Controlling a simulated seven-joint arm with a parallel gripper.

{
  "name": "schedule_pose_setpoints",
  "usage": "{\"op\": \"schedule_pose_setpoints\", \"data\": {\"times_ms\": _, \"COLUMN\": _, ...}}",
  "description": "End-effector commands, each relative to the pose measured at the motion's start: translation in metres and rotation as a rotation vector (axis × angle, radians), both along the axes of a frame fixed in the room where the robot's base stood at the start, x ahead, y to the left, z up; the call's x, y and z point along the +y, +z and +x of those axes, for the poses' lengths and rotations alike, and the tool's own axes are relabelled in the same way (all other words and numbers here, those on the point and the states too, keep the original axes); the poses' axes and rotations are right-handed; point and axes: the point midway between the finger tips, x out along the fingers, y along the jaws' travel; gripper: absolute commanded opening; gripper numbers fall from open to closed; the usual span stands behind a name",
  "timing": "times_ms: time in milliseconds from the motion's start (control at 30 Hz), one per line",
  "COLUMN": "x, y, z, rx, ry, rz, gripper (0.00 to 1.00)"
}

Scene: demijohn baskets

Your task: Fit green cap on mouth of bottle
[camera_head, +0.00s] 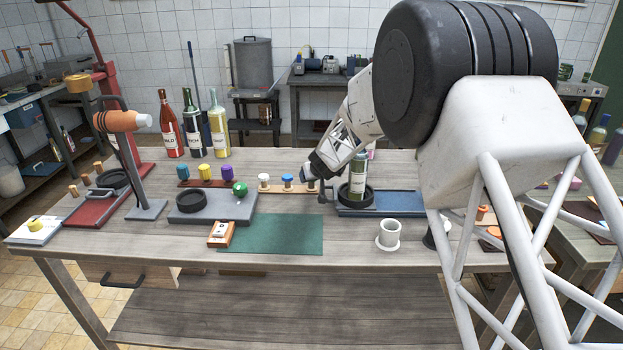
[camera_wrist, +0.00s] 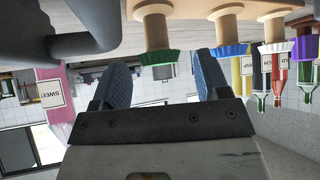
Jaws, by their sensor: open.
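The green cap (camera_wrist: 160,57) sits on a wooden peg; the wrist view is upside down, so it hangs from the top. My gripper (camera_wrist: 162,68) is open, its two blue fingers on either side of the cap's line; I cannot tell how deep the cap lies between them. In the head view my gripper (camera_head: 313,172) is at the right end of the peg rack (camera_head: 275,189) and mostly hides this cap. The green bottle (camera_head: 357,181) with a pale label stands upright in a black ring (camera_head: 347,193), right of the gripper; my arm is close to its top.
A blue cap (camera_head: 287,179) and a white cap (camera_head: 264,178) stand on the same rack, left of the gripper. A round green piece (camera_head: 240,188) stands by an empty ring (camera_head: 192,200). A white cup (camera_head: 389,234) stands in front. The green mat (camera_head: 283,233) is clear.

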Motion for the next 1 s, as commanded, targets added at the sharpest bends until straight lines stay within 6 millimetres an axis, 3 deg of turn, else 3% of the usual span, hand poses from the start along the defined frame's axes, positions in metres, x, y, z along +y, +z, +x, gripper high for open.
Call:
{"op": "schedule_pose_setpoints", "data": {"times_ms": 567, "x": 0.0, "y": -0.0006, "z": 0.0005, "rx": 0.0, "ry": -0.001, "rz": 0.001, "gripper": 0.69}}
{"op": "schedule_pose_setpoints", "data": {"times_ms": 900, "x": 0.0, "y": -0.0006, "z": 0.0005, "rx": 0.0, "ry": -0.001, "rz": 0.001, "gripper": 0.17}}
{"op": "schedule_pose_setpoints", "data": {"times_ms": 1000, "x": 0.0, "y": -0.0006, "z": 0.0005, "rx": 0.0, "ry": -0.001, "rz": 0.001, "gripper": 0.16}}
